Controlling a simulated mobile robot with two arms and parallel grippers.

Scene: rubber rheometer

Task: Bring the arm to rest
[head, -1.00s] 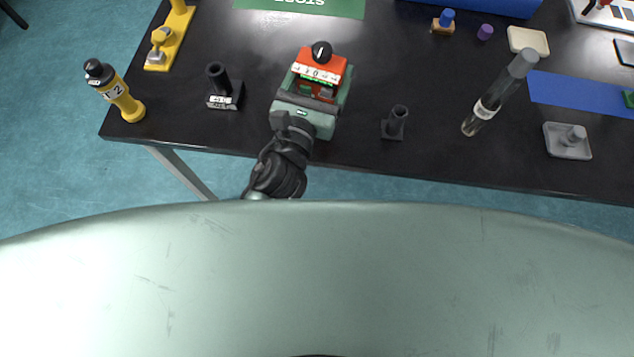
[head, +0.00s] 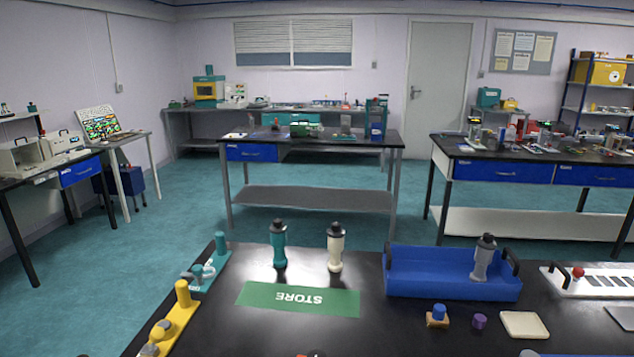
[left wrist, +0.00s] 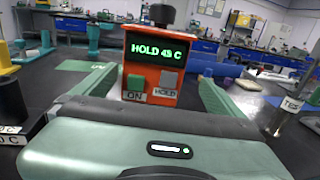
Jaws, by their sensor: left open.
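In the left wrist view an orange control unit (left wrist: 151,70) stands upright just ahead of my left gripper (left wrist: 157,78). Its green display reads HOLD and a temperature that looks like 45 C. My left gripper is open, with one pale green finger on each side of the unit. I cannot tell whether either finger touches it. The head view now looks across the room and shows neither gripper.
On the near bench, a blue tray (head: 430,288) holds a grey bottle. A teal bottle (head: 279,245) and a cream bottle (head: 335,250) stand behind the green STORE mat (head: 262,298). A yellow stand (head: 182,312) is at left.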

